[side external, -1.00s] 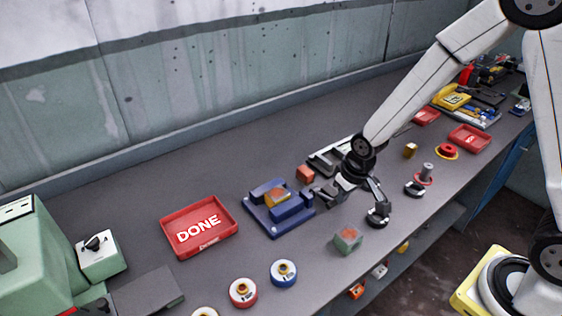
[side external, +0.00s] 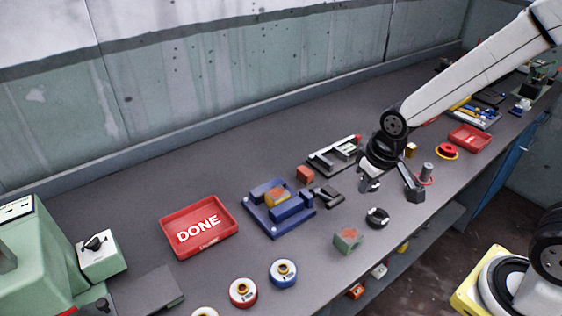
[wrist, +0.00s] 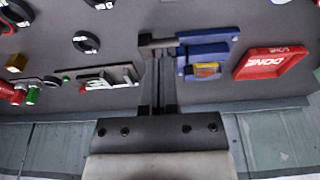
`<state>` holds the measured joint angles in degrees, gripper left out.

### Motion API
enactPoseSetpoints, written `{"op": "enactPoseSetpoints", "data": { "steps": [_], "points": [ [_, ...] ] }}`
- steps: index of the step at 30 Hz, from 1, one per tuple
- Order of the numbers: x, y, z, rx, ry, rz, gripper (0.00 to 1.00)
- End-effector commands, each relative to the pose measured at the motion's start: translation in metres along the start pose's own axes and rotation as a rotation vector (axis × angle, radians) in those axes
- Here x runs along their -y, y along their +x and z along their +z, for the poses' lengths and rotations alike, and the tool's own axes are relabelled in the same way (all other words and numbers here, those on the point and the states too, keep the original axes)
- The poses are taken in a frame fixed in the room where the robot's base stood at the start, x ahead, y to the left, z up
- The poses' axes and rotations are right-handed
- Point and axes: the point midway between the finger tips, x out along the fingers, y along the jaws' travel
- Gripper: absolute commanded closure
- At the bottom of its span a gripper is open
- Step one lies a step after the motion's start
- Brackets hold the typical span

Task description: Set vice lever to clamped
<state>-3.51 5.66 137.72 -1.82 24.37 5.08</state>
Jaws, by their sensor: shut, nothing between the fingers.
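The blue vice (side external: 262,218) sits mid-bench with a yellow-orange block (side external: 277,196) between its jaws. Its dark grey lever (side external: 328,196) lies at the vice's right side; I cannot tell its exact setting. The wrist view also shows the blue vice (wrist: 207,35) and the dark lever (wrist: 158,42) at its left. My gripper (side external: 368,184) is above the bench, right of the lever and apart from it in the side view. In the wrist view its fingers (wrist: 160,68) are together and empty, partly overlapping the lever in the picture.
A red DONE tray (side external: 165,232) is left of the vice. A small orange block (side external: 305,174) and a grey fixture (side external: 332,160) lie behind the lever. A black ring (side external: 377,217) and a green-orange block (side external: 347,240) lie in front. Ring rolls (side external: 284,272) are near the front edge.

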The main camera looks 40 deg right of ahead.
Motion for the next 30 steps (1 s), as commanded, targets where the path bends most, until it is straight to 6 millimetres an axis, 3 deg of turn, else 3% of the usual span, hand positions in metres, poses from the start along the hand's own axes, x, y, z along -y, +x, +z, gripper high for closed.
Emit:
{"op": "enactPoseSetpoints", "data": {
  "steps": [13,30],
  "points": [
    [0.000,-0.023,0.016,-0.001,0.000,0.000,1.00],
    [-0.004,-0.019,0.023,0.000,0.002,0.000,1.00]
  ]
}}
